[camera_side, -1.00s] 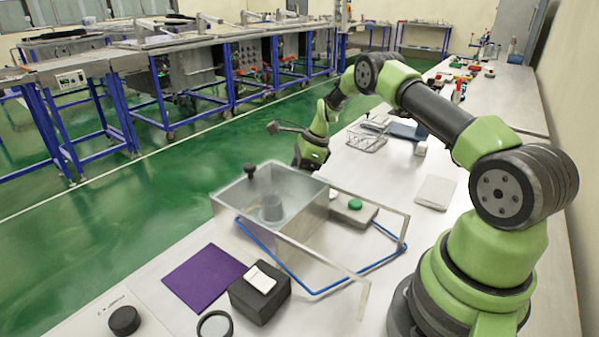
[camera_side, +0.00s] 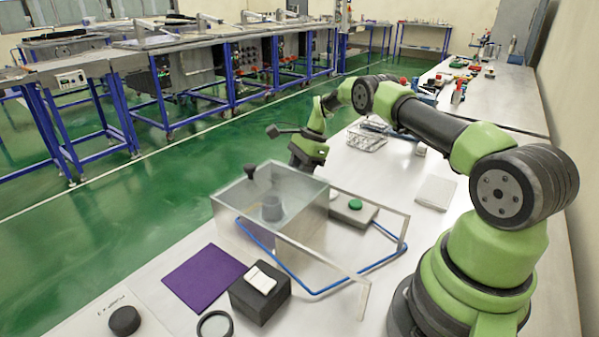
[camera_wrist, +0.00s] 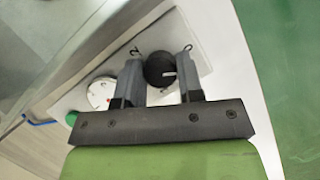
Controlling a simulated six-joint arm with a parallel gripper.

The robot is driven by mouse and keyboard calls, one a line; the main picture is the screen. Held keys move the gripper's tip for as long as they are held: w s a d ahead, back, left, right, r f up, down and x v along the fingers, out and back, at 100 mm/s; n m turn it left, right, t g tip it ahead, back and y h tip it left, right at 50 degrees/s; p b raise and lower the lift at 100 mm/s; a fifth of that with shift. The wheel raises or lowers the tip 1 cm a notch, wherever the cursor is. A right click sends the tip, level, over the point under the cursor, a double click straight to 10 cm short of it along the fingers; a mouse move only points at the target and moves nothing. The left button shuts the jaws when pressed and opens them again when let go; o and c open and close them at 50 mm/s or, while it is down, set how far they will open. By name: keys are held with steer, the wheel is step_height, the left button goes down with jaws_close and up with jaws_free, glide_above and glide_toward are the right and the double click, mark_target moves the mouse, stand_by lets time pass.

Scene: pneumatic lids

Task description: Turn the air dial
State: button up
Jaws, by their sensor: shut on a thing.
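The air dial (camera_wrist: 160,71) is a round black knob with a white mark, on a light grey control box (camera_wrist: 205,68). In the wrist view my gripper (camera_wrist: 159,62) has one finger on each side of the dial, shut on it. A white round gauge (camera_wrist: 101,92) and a green button (camera_wrist: 72,118) sit on the same box. In the side view the box (camera_side: 348,215) stands behind a clear-walled container (camera_side: 228,210). My gripper (camera_side: 303,160) points down at the box's far end there; its fingertips and the dial are hidden.
A dark knob (camera_side: 250,172) stands on the container's clear top. A blue tube (camera_side: 290,278) and a metal frame (camera_side: 350,272) are in front. A black block (camera_side: 260,299), a purple mat (camera_side: 205,277) and a wire rack (camera_side: 367,140) are also on the bench.

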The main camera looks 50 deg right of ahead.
steer(key=shift+n, duration=0.7)
steer(key=shift+n+g, duration=0.3)
steer(key=shift+g, duration=0.1)
steer(key=o, duration=0.9)
steer(key=shift+r, duration=0.1)
steer(key=shift+a+r+v, duration=0.15)
steer(key=shift+a+v, duration=0.2)
steer(key=shift+v, duration=1.55)
steer(key=shift+a+r+v, duration=0.1)
steer(key=shift+a+v, duration=0.25)
steer(key=shift+v, duration=1.55)
steer(key=shift+a+r+v, duration=0.15)
steer(key=shift+a+v, duration=0.2)
steer(key=shift+v, duration=1.5)
steer(key=shift+w, duration=0.2)
